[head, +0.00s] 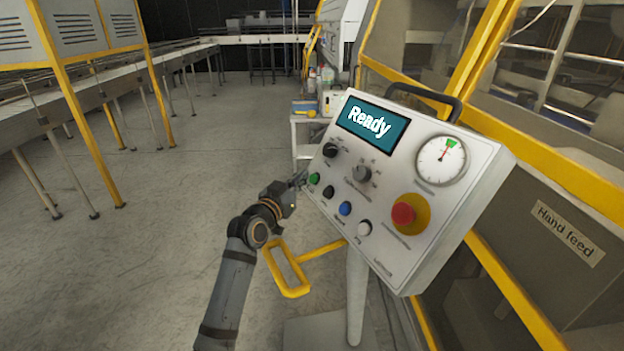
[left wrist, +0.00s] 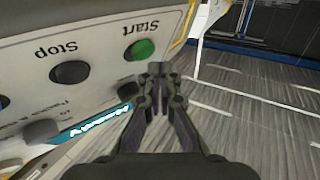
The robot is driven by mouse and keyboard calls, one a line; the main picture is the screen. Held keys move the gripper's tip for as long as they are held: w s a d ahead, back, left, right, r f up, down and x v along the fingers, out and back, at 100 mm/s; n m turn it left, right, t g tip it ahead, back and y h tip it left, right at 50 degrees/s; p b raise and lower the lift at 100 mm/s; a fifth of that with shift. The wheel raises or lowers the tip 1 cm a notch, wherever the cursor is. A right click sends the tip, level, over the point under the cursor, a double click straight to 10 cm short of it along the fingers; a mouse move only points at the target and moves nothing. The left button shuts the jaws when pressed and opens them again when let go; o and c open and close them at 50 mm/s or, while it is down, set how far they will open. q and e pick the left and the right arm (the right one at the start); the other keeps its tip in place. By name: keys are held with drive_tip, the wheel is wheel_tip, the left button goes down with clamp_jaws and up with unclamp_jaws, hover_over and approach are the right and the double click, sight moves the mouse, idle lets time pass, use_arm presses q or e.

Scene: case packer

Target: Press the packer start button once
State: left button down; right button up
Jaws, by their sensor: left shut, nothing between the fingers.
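The control panel (head: 395,190) is a white tilted box on a post, with a screen reading "Ready". The green start button (head: 315,179) is at its left edge; in the left wrist view it shows under the word Start (left wrist: 143,49), with the black stop button (left wrist: 69,72) beside it. My left gripper (head: 302,180) is shut and empty at the panel's left edge, close to the green button. In the left wrist view its fingertips (left wrist: 158,68) are just beside the green button, with a small gap in the picture; I cannot tell the depth. My right gripper is not in view.
The panel also has a blue button (head: 345,208), a white button (head: 364,228), black and grey knobs, a gauge (head: 442,160) and a red emergency stop (head: 403,213). A yellow-framed machine stands behind at right. A yellow bar (head: 290,280) is below.

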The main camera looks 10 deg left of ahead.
use_arm(q)
drive_tip(key=shift+f, duration=0.1)
drive_tip(key=shift+w+d+f, duration=0.1)
drive_tip(key=shift+w+d, duration=0.15)
drive_tip(key=shift+d, duration=0.05)
drive_tip(key=shift+w+d+f+b, duration=0.2)
drive_tip(key=shift+d+f+b, duration=0.05)
drive_tip(key=shift+b, duration=0.3)
idle(0.6)
idle(0.4)
drive_tip(key=shift+s+a+r+p, duration=0.4)
drive_tip(key=shift+s+a+p, duration=0.05)
drive_tip(key=shift+a, duration=0.1)
drive_tip(key=shift+r, duration=0.1)
